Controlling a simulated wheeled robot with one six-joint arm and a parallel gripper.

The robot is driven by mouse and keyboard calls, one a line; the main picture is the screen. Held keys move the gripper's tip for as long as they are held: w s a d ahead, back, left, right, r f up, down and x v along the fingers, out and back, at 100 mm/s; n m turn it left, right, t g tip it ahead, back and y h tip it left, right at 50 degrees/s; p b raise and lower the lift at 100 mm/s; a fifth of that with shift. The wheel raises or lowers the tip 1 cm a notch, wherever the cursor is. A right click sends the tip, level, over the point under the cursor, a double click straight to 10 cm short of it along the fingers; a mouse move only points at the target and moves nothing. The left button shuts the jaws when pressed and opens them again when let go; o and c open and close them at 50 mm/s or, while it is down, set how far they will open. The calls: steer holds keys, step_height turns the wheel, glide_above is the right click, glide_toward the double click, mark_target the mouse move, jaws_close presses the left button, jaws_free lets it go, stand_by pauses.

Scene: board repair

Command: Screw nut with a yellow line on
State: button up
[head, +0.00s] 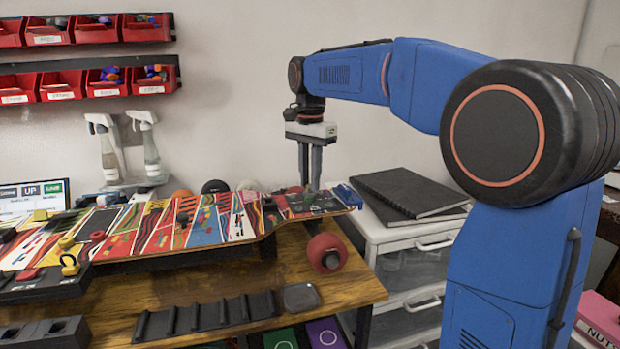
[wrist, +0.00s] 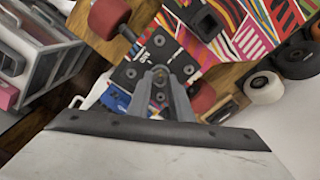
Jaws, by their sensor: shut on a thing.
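The skateboard (head: 205,222) lies across the bench with its brightly patterned face up. My gripper (head: 310,186) points down over the board's right end; the wrist view shows it (wrist: 161,78) above the dark bolt plate. It is shut on a small grey part (wrist: 159,75), mostly hidden between the fingertips. I cannot make out a yellow line on it, or whether it touches the board. Several bolt heads show on the plate around the fingertips. Red wheels (head: 327,252) sit below the board's end, and two also show in the wrist view (wrist: 109,17).
Yellow parts (head: 69,264) stand at the board's left. A black notebook (head: 408,192) lies on the white drawer unit (head: 420,236) at right. Spray bottles (head: 150,150) and red bins (head: 96,28) are at the back. The bench front holds a black rack (head: 205,317).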

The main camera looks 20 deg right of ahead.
steer(key=m, duration=0.3)
steer(key=shift+m, duration=0.3)
steer(key=o, duration=1)
steer(key=shift+c, duration=1.3)
steer(key=n, duration=0.4)
steer(key=shift+n, duration=0.9)
